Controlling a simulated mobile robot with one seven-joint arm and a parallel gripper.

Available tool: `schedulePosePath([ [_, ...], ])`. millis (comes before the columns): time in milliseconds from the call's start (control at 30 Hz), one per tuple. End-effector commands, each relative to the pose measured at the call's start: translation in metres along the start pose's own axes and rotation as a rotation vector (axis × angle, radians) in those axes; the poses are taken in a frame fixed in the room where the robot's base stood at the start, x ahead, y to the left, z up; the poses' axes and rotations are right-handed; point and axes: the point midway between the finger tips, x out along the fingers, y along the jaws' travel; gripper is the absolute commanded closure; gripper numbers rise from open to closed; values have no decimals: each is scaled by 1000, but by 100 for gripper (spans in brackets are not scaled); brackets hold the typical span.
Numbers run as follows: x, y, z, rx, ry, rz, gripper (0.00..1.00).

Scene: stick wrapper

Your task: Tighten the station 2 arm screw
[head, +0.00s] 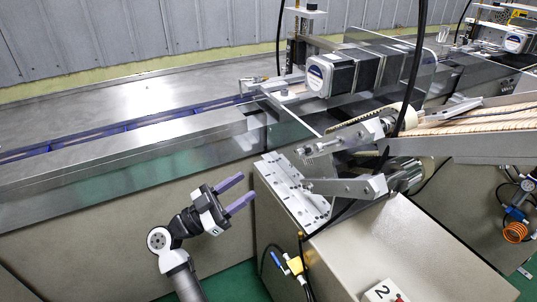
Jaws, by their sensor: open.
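My gripper (237,190) is open and empty at the lower middle of the head view. Its two purple fingers point right and slightly up, in front of the machine's beige side. The station marked 2 stands to its right, with a metal arm (340,187) reaching left from a cylindrical part (405,174). A second, toothed-looking metal arm (335,144) sits above it. My gripper is apart from both arms. A small screw cannot be clearly told at this size.
A slotted metal plate (292,190) lies beside the arms. A long steel conveyor bed (130,100) runs behind. A tray of wooden sticks (490,118) is at the right. A black cable hangs in front of the station. A white box labelled 2 (383,291) is at the bottom.

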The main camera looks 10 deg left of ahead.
Motion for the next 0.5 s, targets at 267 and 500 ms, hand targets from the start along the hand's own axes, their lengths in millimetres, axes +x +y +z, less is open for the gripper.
schedulePosePath([
  [267,27,3,7,-36,-19,15,54],
  [500,79,3,6,-34,-18,14,54],
])
